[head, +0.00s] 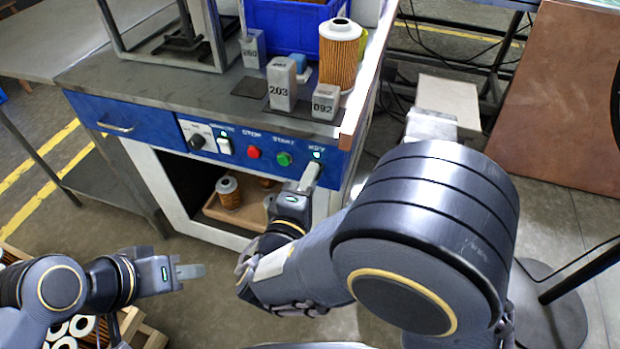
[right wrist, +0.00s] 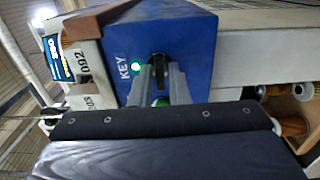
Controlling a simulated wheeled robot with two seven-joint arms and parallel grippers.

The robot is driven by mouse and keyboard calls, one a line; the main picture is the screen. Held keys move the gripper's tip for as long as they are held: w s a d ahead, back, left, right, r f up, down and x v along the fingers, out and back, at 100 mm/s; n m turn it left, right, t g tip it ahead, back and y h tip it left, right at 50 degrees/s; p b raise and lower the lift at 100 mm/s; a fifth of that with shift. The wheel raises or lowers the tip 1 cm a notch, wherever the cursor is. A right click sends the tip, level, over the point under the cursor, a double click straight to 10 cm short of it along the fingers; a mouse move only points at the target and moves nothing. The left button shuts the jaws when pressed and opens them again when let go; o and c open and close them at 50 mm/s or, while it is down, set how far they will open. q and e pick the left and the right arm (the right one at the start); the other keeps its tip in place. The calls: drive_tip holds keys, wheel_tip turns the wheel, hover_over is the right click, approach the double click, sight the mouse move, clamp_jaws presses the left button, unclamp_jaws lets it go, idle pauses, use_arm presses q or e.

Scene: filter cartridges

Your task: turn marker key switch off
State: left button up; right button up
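The blue control panel (head: 268,157) is on the front of the workbench. Its key switch is at the right end under the KEY label. A green lamp (right wrist: 136,66) glows beside that label. In the right wrist view the dark round key switch (right wrist: 157,60) shows between my right gripper's fingertips. My right gripper (head: 311,174) is at the switch, and its two fingers (right wrist: 161,75) stand a little apart. Whether they press on the key I cannot tell. The fingers hide most of the key in the head view. My left gripper (head: 190,271) is low at the left, away from the panel.
A selector knob (head: 198,141), a lit rocker switch (head: 224,146), a red stop button (head: 253,153) and a green start button (head: 284,159) share the panel. Numbered blocks, a filter cartridge (head: 339,55) and a blue bin (head: 285,35) stand above. The shelf below holds a wooden tray (head: 235,215).

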clamp_jaws()
drive_tip(key=shift+n, duration=0.3)
drive_tip(key=shift+n+p, duration=5.25)
drive_tip(key=shift+n, duration=3.45)
drive_tip(key=shift+o, duration=2)
unclamp_jaws()
